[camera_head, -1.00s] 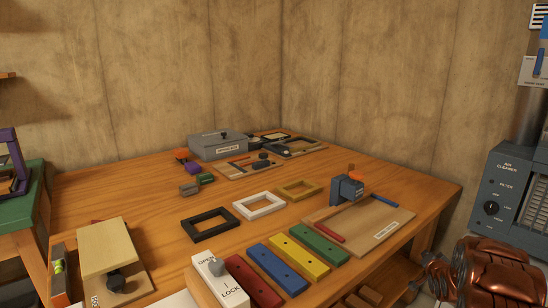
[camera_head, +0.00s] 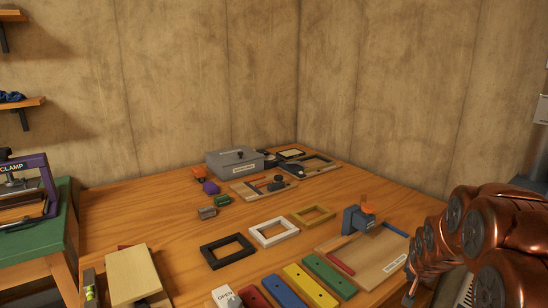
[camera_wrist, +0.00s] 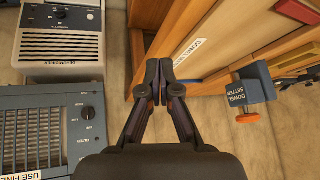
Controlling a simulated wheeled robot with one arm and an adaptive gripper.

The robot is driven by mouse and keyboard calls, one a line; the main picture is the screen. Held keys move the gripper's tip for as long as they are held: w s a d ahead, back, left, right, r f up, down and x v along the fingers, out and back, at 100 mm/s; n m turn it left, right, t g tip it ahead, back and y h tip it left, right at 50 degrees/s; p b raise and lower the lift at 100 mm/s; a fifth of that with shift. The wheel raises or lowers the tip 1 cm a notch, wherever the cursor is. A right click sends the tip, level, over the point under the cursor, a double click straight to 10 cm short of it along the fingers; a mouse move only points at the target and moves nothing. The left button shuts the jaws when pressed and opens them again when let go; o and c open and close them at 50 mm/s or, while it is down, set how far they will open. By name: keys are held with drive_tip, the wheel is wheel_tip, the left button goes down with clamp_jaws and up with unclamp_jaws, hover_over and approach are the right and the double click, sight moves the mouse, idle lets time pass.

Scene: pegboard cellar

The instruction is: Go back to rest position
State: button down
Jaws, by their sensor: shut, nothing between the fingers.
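My gripper (camera_wrist: 159,82) shows in the wrist view with its two dark fingers together at the tips and nothing between them. It hangs in free space beside the wooden workbench edge, with the grey machines on the other side. In the head view my copper-coloured arm fills the lower right and the gripper itself is out of sight. The blue dowel setter (camera_head: 358,219) with an orange knob stands on a wooden board (camera_head: 385,262) at the bench's right; it also shows in the wrist view (camera_wrist: 252,92).
The workbench (camera_head: 160,215) carries black, white and yellow frames, coloured bars and a grey lidded box (camera_head: 235,164). A purple clamp (camera_head: 47,180) stands on a green table at left. An air cleaner (camera_wrist: 60,130) and a dehumidifier (camera_wrist: 62,45) stand close left of my gripper.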

drive_tip(key=s+a+r+n+g+y+p, duration=0.1)
drive_tip(key=s+a+r+p, duration=0.3)
drive_tip(key=s, duration=0.9)
drive_tip(key=s+a+r+n+g+y+p, duration=0.1)
drive_tip(key=s+a+r+n+g+p, duration=0.2)
drive_tip(key=s+a+r, duration=0.6)
drive_tip(key=s+a+r+n+g+p, duration=0.3)
drive_tip(key=s+a+r+p, duration=0.3)
drive_tip(key=s, duration=1.1)
drive_tip(key=shift+s+a+r+g+y, duration=0.3)
drive_tip(key=shift+a+r+g+y, duration=0.1)
drive_tip(key=shift+a+g, duration=0.15)
drive_tip(key=shift+d, duration=0.2)
